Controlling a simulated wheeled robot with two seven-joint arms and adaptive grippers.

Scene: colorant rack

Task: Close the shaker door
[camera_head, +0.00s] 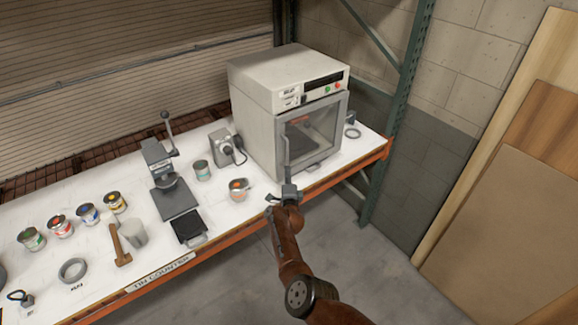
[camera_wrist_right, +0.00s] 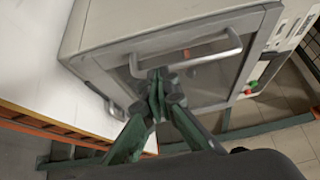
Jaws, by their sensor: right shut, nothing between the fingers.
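The shaker (camera_head: 265,80) is a pale box with a grey-framed front door (camera_head: 325,135) that has a dark window. The door looks shut or nearly shut; I cannot tell whether a thin gap is left. Its bar handle (camera_head: 286,155) runs upright along the door's left side. The door (camera_wrist_right: 205,85) and handle (camera_wrist_right: 205,59) also show in the right wrist view. My right gripper (camera_head: 287,188) is by the lower end of the handle. In the wrist view its fingertips (camera_wrist_right: 158,77) are together and empty, close to the handle; contact is unclear. My left gripper is not in view.
The white counter (camera_head: 110,275) has an orange front edge. Left of the shaker stand a small grey device (camera_head: 224,148), a cup (camera_head: 239,189), a lever press (camera_head: 165,170) and several paint cans. A green rack post (camera_head: 398,110) rises at right. The floor in front is clear.

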